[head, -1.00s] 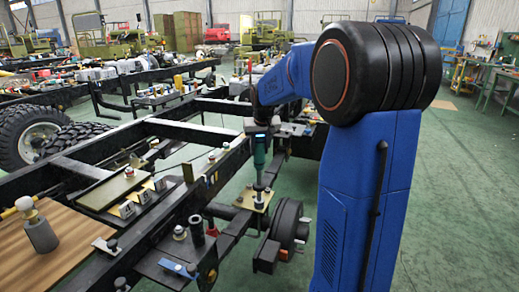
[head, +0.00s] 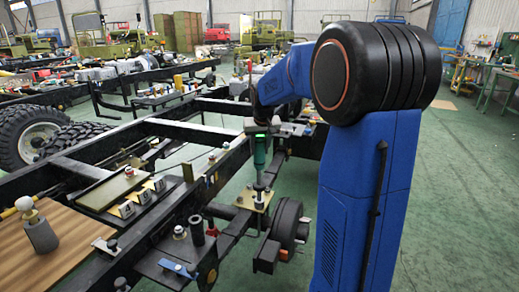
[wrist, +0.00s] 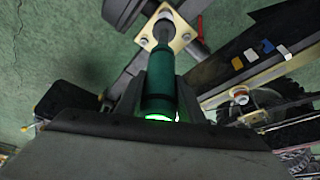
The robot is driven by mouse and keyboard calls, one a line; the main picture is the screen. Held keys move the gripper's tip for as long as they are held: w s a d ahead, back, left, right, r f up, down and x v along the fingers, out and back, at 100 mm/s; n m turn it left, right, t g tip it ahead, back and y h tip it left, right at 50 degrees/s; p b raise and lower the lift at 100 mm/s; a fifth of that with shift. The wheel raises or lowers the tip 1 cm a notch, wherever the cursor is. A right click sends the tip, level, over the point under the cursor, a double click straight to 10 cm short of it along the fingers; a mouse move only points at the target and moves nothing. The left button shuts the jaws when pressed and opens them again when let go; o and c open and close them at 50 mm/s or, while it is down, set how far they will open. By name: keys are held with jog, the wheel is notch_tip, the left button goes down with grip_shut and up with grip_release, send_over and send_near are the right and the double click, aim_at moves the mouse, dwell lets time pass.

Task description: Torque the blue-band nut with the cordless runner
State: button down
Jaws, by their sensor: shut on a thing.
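The cordless runner (head: 260,158) is a teal-green upright tool with a green light glowing near its top. My gripper (head: 261,129) is shut on its upper body, and the tool also shows between the fingers in the wrist view (wrist: 158,88). Its thin shaft points down to a brass plate (head: 246,196) on the chassis. In the wrist view the shaft's end is over the brass plate (wrist: 176,46), among several pale nuts or studs. I cannot make out a blue band on any nut; the one under the tool's end is hidden.
A black round hub (head: 287,222) hangs right of the plate. Dark chassis rails (head: 175,215) run along the left, carrying small fittings and a wooden board (head: 60,250). Blue, white and orange tabs (wrist: 251,54) lie on a rail. Green floor (head: 450,200) is clear at right.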

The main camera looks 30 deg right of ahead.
aim_at(260, 141)
jog(key=shift+r, duration=1.55)
